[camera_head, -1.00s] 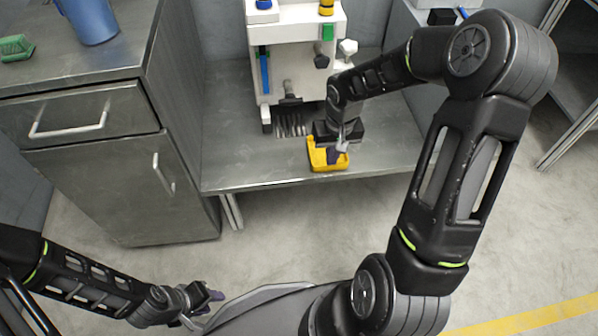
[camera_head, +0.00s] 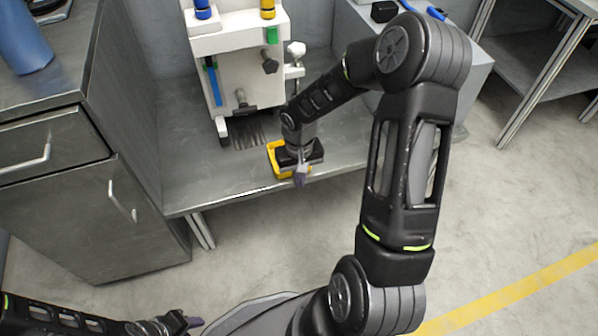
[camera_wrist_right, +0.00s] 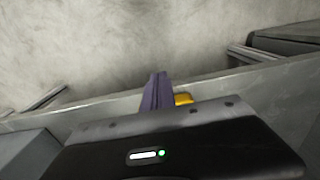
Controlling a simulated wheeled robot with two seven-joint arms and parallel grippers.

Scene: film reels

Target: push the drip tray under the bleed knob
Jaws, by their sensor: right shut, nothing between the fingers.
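The yellow drip tray (camera_head: 272,157) lies on the metal bench near its front edge, in front and to the right of the white machine (camera_head: 236,52). My right gripper (camera_head: 300,178) is shut and empty over the tray's front right part, hiding much of it. Its purple fingers (camera_wrist_right: 157,92) show in the right wrist view, with a bit of the yellow tray (camera_wrist_right: 184,99) beside them; contact cannot be told. The machine has dark knobs, one on its right side (camera_head: 270,66) and one low at its front (camera_head: 243,104); I cannot tell which is the bleed knob. My left gripper (camera_head: 186,322) is low at the left, away from the bench.
The metal bench (camera_head: 215,188) has bare room left of the tray. A ribbed dark patch (camera_head: 248,135) lies at the machine's foot. A metal cabinet (camera_head: 75,190) stands at left, and a grey block (camera_head: 465,75) at right behind my right arm.

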